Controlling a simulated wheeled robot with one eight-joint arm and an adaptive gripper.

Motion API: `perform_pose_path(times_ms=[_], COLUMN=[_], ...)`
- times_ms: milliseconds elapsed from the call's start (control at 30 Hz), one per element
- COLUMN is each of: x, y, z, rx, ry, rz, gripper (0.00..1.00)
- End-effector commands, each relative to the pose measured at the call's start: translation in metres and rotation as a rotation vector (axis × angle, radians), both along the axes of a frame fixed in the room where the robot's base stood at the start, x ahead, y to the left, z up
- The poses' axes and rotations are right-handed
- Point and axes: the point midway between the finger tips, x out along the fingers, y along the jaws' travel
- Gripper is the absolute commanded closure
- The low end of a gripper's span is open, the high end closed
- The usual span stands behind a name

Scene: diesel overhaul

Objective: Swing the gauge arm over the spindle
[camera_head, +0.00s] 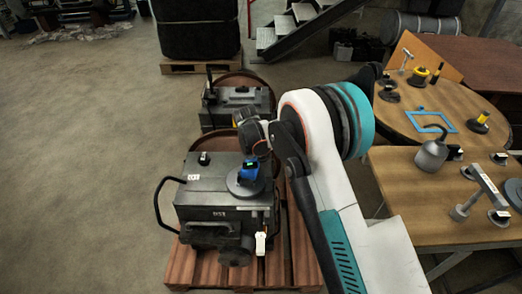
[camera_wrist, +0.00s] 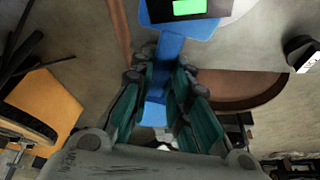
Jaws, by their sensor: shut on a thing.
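The gauge arm shows as a blue bar (camera_wrist: 171,47) with a blue housing and a lit green display at the top of the wrist view. In the head view its blue head (camera_head: 248,172) is over a round dark disc (camera_head: 240,184) on top of the near grey machine (camera_head: 215,200). My gripper (camera_wrist: 160,72) is shut on the blue bar, with one teal finger on each side. In the head view my gripper (camera_head: 261,149) is just above and right of the blue head, partly hidden by my arm. I cannot tell which part is the spindle.
A second grey machine (camera_head: 230,104) stands behind the near one. A red-brown pallet (camera_head: 190,264) lies under the near machine. On the right, a wooden table (camera_head: 400,195) holds an oil can (camera_head: 432,155) and metal tools. The floor at left is clear.

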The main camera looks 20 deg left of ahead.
Motion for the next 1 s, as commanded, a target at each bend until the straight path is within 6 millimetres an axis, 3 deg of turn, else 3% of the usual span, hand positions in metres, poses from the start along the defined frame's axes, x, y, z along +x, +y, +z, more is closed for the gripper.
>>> perform_pose_path(times_ms=[333,833,867,900,1000], x=[0.0003,0.0006,0.0006,0.0007,0.0007], y=[0.0118,0.0137,0.0137,0.0138,0.0134], z=[-0.0005,-0.0002,-0.0002,-0.0002,-0.0002], rx=[0.001,0.004,0.004,0.004,0.003], ry=[0.001,0.001,0.001,0.001,0.001], rz=[-0.119,-0.136,-0.136,-0.136,-0.135], gripper=[1.0,1.0,0.77,0.68,0.63])
